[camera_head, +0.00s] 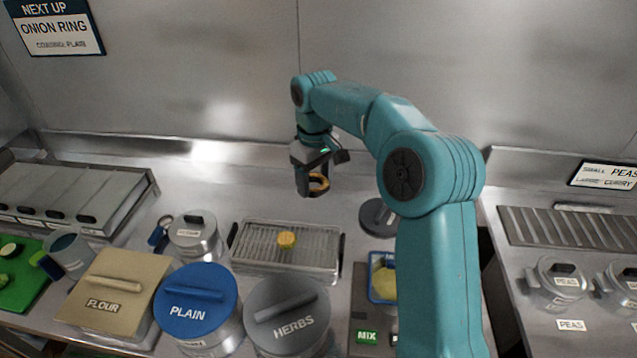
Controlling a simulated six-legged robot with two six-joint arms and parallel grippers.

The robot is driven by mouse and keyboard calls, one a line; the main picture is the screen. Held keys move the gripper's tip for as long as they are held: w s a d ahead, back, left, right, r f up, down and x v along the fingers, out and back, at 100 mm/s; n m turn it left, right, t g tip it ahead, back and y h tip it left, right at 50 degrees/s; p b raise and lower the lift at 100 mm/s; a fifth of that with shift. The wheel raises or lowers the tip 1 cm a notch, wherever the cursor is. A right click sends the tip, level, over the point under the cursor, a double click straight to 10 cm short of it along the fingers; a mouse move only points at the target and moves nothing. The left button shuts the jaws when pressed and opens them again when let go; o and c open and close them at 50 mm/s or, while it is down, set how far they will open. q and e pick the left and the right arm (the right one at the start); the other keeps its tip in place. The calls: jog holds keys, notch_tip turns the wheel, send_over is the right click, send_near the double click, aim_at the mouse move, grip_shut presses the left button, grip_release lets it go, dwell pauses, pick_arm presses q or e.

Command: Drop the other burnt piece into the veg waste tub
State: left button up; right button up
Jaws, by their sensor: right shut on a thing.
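My right gripper (312,180) hangs fingers-down above the wire rack tray (262,258) and is shut on a brown ring-shaped piece (319,188). The ring is held well clear of the rack; I cannot tell how burnt it is. A small yellow-golden piece (287,240) lies on the rack below. No tub with a readable veg waste label shows. A blue-rimmed container (383,291) with something yellowish in it stands right of the rack, partly behind my right arm, its label unreadable. My left gripper is not in view.
Lidded flour (102,297), plain (197,305) and herbs (287,318) tubs stand along the front. A small lidded pot (195,240) stands left of the rack. A green board (22,285) is far left. Lidded pea pots (558,284) stand at right.

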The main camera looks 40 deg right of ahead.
jog(key=s+d+f+m, duration=0.2)
jog(key=s+d+m, duration=0.15)
jog(key=d, duration=0.55)
jog(key=s+d+f+m, duration=0.2)
jog(key=s+d, duration=0.2)
jog(key=d, duration=0.6)
jog(key=s+d+f+m, duration=0.25)
jog(key=s+d, duration=0.25)
jog(key=s, duration=0.3)
jog(key=s+d+f+m, duration=0.1)
jog(key=s+d+f, duration=0.2)
jog(key=s+d, duration=0.45)
jog(key=shift+s+a+f+b, duration=0.2)
jog(key=shift+a+f, duration=0.15)
jog(key=shift+f, duration=0.65)
jog(key=shift+s+a+f+b, duration=0.15)
jog(key=shift+a+f+b, duration=0.15)
jog(key=shift+f, duration=0.65)
jog(key=shift+s+a+f+b, duration=0.15)
jog(key=shift+a+f, duration=0.2)
jog(key=shift+f, duration=0.65)
jog(key=o, duration=0.9)
jog(key=shift+c, duration=0.2)
jog(key=shift+r, duration=0.1)
